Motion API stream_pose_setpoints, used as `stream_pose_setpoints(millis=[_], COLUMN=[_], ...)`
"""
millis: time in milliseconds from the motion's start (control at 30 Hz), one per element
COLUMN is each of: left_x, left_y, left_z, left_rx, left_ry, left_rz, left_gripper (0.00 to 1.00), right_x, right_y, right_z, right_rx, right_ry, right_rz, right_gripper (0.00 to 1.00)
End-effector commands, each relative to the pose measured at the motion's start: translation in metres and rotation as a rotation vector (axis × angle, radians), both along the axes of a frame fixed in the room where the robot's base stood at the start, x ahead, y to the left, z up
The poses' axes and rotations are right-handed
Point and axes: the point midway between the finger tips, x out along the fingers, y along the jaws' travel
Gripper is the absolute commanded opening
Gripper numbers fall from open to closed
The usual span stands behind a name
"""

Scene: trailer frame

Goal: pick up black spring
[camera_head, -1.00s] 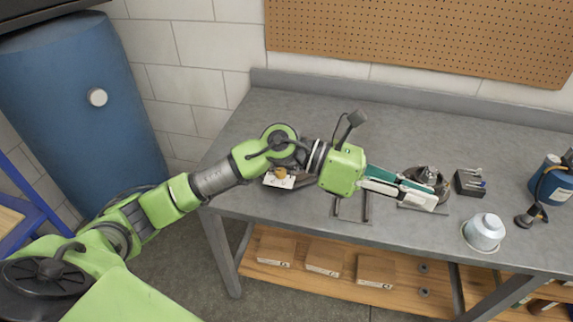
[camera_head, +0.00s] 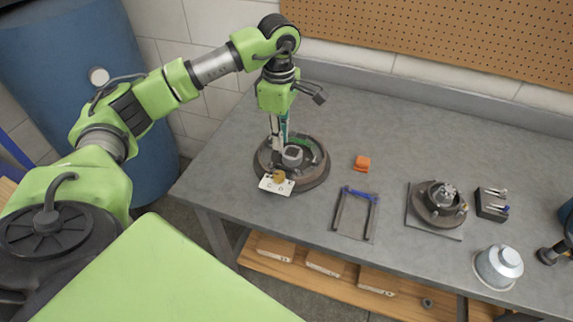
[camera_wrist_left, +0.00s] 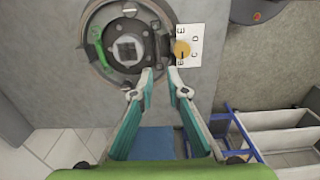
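I cannot make out a black spring clearly in either view. A round dark fixture (camera_head: 310,177) with a grey square block (camera_head: 292,156) in its middle stands on the left part of the bench. It also shows in the wrist view (camera_wrist_left: 97,62), with a bright green piece inside its ring. A white lettered card (camera_head: 268,188) with a yellow knob (camera_head: 279,176) sits at its front edge. My left gripper (camera_head: 281,150) points down over the fixture.
The back of the bench is clear.

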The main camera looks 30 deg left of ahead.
Motion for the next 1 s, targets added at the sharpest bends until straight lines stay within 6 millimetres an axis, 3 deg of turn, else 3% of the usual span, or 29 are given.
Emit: stream_pose_setpoints(millis=[33,167,367,533,733,1000], left_x=[-0.001,0.000,0.000,0.001,0.003,0.003], left_y=[0.000,-0.001,-0.002,-0.005,-0.005,-0.005], left_z=[-0.009,-0.030,-0.045,-0.064,-0.091,-0.096], left_rx=[0.001,-0.002,-0.003,-0.003,-0.002,-0.003], left_ry=[0.006,0.003,0.000,0.005,0.001,-0.002], left_rz=[0.000,0.000,0.000,0.000,0.000,0.000], left_gripper=[0.14,0.14,0.14,0.14,0.14,0.14], right_x=[-0.012,-0.026,-0.012,0.008,0.004,-0.007], right_y=[-0.001,-0.003,-0.002,0.000,0.000,-0.001], right_z=[0.004,0.008,0.011,0.029,0.037,0.035], right_rx=[-0.001,-0.005,-0.003,0.000,0.000,-0.001], right_ry=[0.016,0.037,0.018,-0.012,-0.007,0.010], right_rz=[0.000,0.001,0.002,0.002,0.003,0.003], right_gripper=[0.40,0.40,0.40,0.40,0.40,0.40])
